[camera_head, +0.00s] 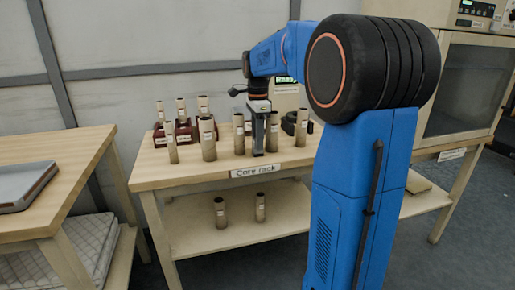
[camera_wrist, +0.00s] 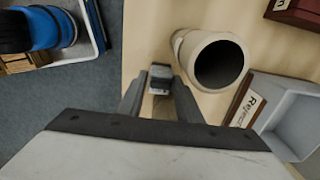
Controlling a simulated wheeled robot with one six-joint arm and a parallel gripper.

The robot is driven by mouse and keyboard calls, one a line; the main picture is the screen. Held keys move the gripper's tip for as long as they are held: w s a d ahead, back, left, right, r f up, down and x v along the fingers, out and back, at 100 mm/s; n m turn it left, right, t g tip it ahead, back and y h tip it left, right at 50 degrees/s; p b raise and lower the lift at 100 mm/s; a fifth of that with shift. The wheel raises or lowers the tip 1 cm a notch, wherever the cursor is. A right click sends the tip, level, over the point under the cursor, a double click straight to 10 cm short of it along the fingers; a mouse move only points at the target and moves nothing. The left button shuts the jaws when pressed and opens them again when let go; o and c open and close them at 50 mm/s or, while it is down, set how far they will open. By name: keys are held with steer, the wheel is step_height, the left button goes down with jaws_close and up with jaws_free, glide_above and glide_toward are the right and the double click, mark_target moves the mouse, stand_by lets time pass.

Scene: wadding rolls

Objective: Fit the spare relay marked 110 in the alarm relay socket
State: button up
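I see no part that I can make out as the relay marked 110 or as the alarm relay socket. My gripper (camera_head: 258,150) points down over the front of the wooden core rack table (camera_head: 215,175), among upright rolls. In the wrist view its two fingers (camera_wrist: 160,85) stand apart, and a small grey block (camera_wrist: 160,76) shows between their tips. I cannot tell whether the fingers touch it or whether it is only behind them. One hollow roll (camera_wrist: 218,65) stands just right of the fingers, apart from them.
Several pale rolls (camera_head: 208,140) stand on the table, some on dark red stands (camera_head: 183,132). A grey tray with a "Reject" label (camera_wrist: 288,110) is close on the right. Two rolls stand on the lower shelf (camera_head: 230,238). A cabinet (camera_head: 465,85) is right; a side table (camera_head: 70,155) is left.

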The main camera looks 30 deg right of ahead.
steer(key=c, duration=0.6)
steer(key=shift+c, duration=0.2)
steer(key=shift+r, duration=0.15)
step_height(320, 180, up, 10)
steer(key=shift+s, duration=0.15)
